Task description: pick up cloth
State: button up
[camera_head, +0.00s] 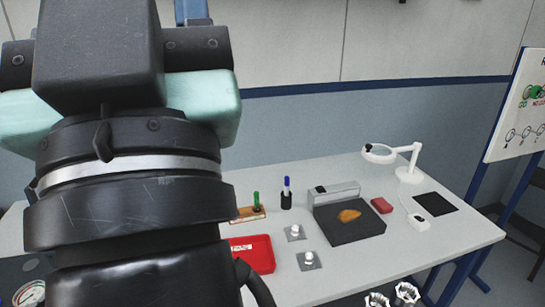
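The cloth looks to be the small orange-brown crumpled piece (349,216). It lies on top of a dark flat block (342,232) on the grey table (455,236). My gripper (125,110) and wrist fill the left side of the view, close to the camera, seen from behind. The fingertips are hidden, so its opening and anything in it do not show. In the picture it is well to the left of the cloth.
A grey bar (335,195) stands along the block's back edge. A red block (381,205), white magnifier lamp (409,172), black pad (435,203) and pen cup (286,198) stand nearby. A red tray (252,254) and two small metal parts lie left of the block.

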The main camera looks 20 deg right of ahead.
aim_at(380, 204)
jog(key=i+l, duration=0.95)
jog(key=i+l+z, duration=0.15)
jog(key=i+l, duration=0.8)
